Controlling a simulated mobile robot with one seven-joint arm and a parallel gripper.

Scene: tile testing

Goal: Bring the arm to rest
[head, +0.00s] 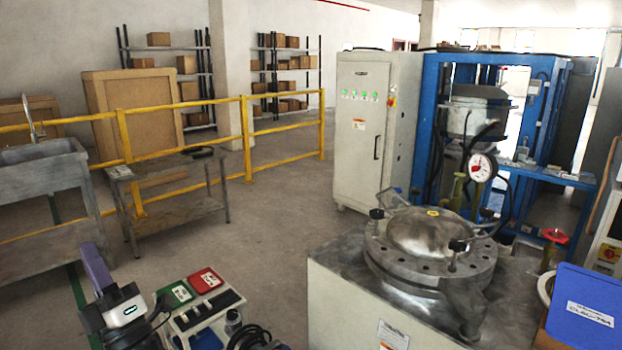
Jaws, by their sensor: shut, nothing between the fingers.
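At the lower left, a purple bar (97,269) rises beside a white and black part with a small green light (122,309). I cannot tell whether these belong to my arm.
A round metal vessel (432,240) tops a grey block at the right, near a blue bin (588,312). A grey table (170,168) stands before yellow rails (245,138). The middle floor is clear.

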